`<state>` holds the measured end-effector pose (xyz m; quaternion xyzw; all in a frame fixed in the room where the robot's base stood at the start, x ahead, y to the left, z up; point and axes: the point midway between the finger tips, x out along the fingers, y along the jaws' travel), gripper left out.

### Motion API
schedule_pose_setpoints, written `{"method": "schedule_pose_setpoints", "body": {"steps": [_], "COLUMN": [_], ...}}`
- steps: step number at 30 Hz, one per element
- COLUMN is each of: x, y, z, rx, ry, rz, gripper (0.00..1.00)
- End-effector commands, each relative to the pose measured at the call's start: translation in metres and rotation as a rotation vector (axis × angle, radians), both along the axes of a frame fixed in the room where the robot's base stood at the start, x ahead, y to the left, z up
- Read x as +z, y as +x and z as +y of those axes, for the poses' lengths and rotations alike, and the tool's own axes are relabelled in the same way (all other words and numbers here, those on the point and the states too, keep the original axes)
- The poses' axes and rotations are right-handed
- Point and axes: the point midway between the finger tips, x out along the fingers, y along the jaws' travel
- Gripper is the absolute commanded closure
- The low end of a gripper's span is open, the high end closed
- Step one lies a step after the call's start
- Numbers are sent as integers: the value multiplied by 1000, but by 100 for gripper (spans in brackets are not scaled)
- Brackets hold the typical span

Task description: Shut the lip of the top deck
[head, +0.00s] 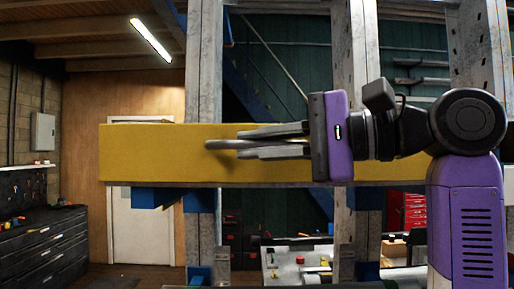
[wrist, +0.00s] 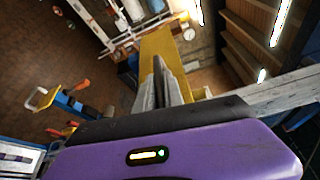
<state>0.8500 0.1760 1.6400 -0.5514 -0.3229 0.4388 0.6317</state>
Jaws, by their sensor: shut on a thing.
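A long yellow panel (head: 145,152), which looks like the lip of the top deck, runs level across the grey posts in the head view. It also shows beyond the fingers in the wrist view (wrist: 160,42). My gripper (head: 243,144) comes from the right and points left in front of the panel. Its two fingers are shut on a slim grey bar (head: 216,144), perhaps the lip's handle, whose end sticks out past the fingertips. The bar shows between the fingers in the wrist view (wrist: 158,66). The fingers hide its join to the panel, and the panel's hinge cannot be made out.
Grey uprights (head: 203,70) stand at the panel, with blue brackets (head: 157,198) below it. A black drawer bench (head: 40,245) is at the far left and a red cabinet (head: 407,211) behind on the right. The space left of the panel looks clear.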

Motion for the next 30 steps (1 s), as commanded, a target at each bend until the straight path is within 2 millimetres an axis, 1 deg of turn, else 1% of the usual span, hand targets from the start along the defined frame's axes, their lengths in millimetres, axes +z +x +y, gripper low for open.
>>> {"method": "schedule_pose_setpoints", "body": {"steps": [14, 15, 17, 18, 26, 30], "x": [1, 1, 1, 1, 1, 0], "y": [2, 2, 2, 2, 1, -2], "z": [-1, -1, -1, -1, 0, -8], "rx": [-3, -3, -2, -2, -1, -3], "ry": [3, 4, 2, 2, 1, 1], "rz": [12, 11, 11, 11, 12, 10], "gripper": [100, 80, 68, 66, 66, 66]}}
